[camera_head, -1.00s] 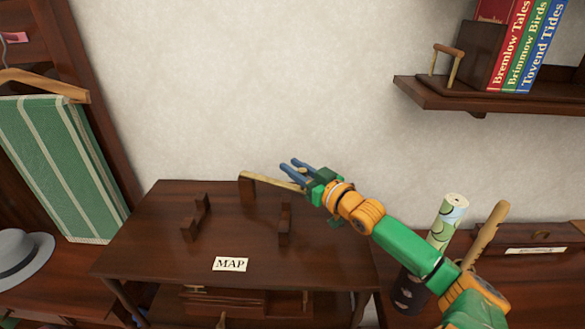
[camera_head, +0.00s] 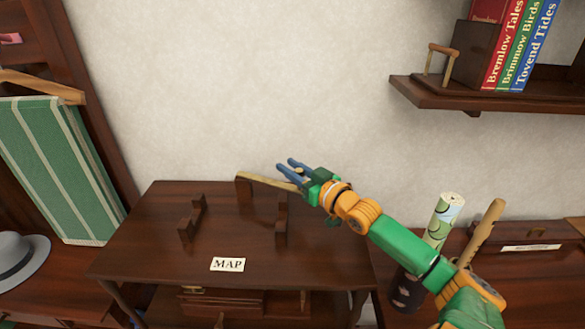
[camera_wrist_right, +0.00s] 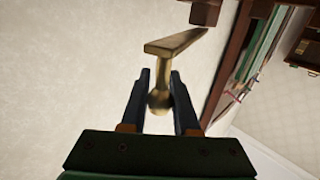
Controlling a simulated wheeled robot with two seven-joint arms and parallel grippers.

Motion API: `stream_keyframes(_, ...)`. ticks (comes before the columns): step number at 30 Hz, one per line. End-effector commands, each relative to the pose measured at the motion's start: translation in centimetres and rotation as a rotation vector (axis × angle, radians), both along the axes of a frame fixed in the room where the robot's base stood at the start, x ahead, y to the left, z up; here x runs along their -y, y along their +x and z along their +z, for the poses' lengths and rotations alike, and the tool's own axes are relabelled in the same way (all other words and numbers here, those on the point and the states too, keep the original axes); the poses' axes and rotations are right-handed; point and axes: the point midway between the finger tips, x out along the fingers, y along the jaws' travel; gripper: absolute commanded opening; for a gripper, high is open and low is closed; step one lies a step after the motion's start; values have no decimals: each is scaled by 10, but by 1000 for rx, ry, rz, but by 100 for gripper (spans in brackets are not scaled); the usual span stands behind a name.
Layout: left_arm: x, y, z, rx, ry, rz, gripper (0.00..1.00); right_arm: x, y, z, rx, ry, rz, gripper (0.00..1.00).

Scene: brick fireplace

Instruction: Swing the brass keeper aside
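The brass keeper (camera_head: 268,181) is a thin brass bar at the back of the dark wooden stand. Its left end lies at a short wooden post (camera_head: 244,188); its right end is by my right gripper (camera_head: 287,163). In the right wrist view the keeper (camera_wrist_right: 172,43) runs up and right, with a round knob between the fingers of my right gripper (camera_wrist_right: 160,78). Both fingers appear to touch the knob, so the gripper looks shut on it. My left gripper is not in view.
Two wooden cradles (camera_head: 192,217) (camera_head: 281,220) stand on the stand top (camera_head: 235,240) behind a MAP label (camera_head: 228,264). A rolled map (camera_head: 444,220) and a wooden stick (camera_head: 482,232) stand at right. A bookshelf (camera_head: 480,98) juts out at upper right.

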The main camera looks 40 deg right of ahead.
Motion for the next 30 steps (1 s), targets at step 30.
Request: stream_keyframes(30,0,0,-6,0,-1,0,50,-1,-63,-3,-6,2,1,59)
